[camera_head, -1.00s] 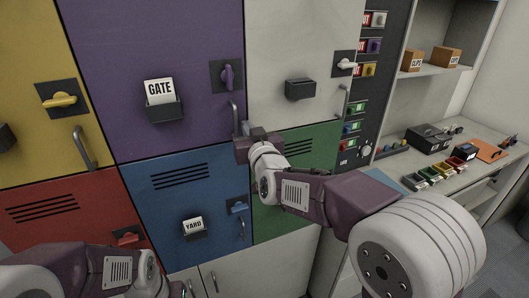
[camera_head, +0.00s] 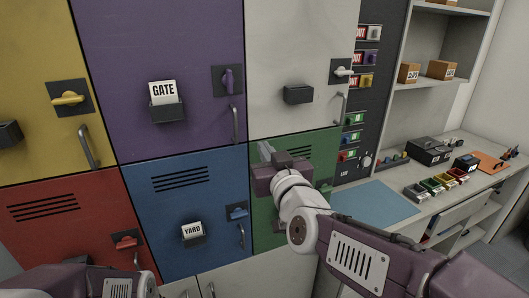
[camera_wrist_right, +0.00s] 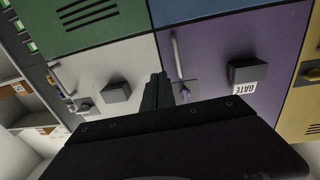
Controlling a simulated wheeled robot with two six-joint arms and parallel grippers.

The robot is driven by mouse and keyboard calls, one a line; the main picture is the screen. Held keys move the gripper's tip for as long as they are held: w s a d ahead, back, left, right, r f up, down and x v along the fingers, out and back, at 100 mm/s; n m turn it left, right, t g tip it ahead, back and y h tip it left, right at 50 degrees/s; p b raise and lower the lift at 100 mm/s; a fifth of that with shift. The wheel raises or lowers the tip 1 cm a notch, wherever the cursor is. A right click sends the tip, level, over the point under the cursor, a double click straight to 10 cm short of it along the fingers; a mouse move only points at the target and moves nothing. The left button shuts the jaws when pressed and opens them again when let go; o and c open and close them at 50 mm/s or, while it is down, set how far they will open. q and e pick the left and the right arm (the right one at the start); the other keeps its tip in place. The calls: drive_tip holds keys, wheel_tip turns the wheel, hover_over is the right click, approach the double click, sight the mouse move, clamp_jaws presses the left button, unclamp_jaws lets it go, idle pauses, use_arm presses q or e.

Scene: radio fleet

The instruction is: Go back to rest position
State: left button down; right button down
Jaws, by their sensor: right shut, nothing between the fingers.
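My right gripper (camera_head: 265,150) is shut with nothing in it. In the head view it shows in front of the top left of the green locker door (camera_head: 312,152); the gap to the door is hard to judge. My right arm comes in from the bottom right. Only part of my left arm (camera_head: 110,284) shows at the bottom left; its gripper is out of the picture.
A bank of locker doors fills the left: purple (camera_head: 200,60) with a GATE card, white (camera_head: 285,50), blue (camera_head: 175,240) with a YARD card, red (camera_head: 60,215) and yellow (camera_head: 35,60). Handles and latches stick out. A desk (camera_head: 440,205) with small items is at right.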

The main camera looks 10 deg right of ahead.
drive_tip(key=w+d+f+g+h+b, duration=0.1)
drive_tip(key=d+f+b, duration=0.15)
drive_tip(key=f, duration=0.45)
drive_tip(key=w+d+f+g+h+b, duration=0.1)
drive_tip(key=w+d+f+g+h, duration=0.1)
drive_tip(key=d+f, duration=0.35)
drive_tip(key=s+d+f+g, duration=0.1)
drive_tip(key=s+f+g, duration=0.1)
drive_tip(key=f, duration=0.6)
drive_tip(key=s+f+g, duration=0.2)
drive_tip(key=f+g, duration=0.1)
drive_tip(key=f, duration=0.4)
drive_tip(key=s+f+m+g, duration=0.1)
drive_tip(key=s+f+g, duration=0.3)
drive_tip(key=s+f, duration=0.3)
drive_tip(key=s+d+f+m+g+b, duration=0.1)
drive_tip(key=s+f+g, duration=0.3)
drive_tip(key=s+f, duration=0.3)
drive_tip(key=s, duration=0.4)
drive_tip(key=shift+s+d+g, duration=0.25)
drive_tip(key=shift+s+g, duration=0.15)
drive_tip(key=c, duration=2.1)
unclamp_jaws()
drive_tip(key=shift+c, duration=0.2)
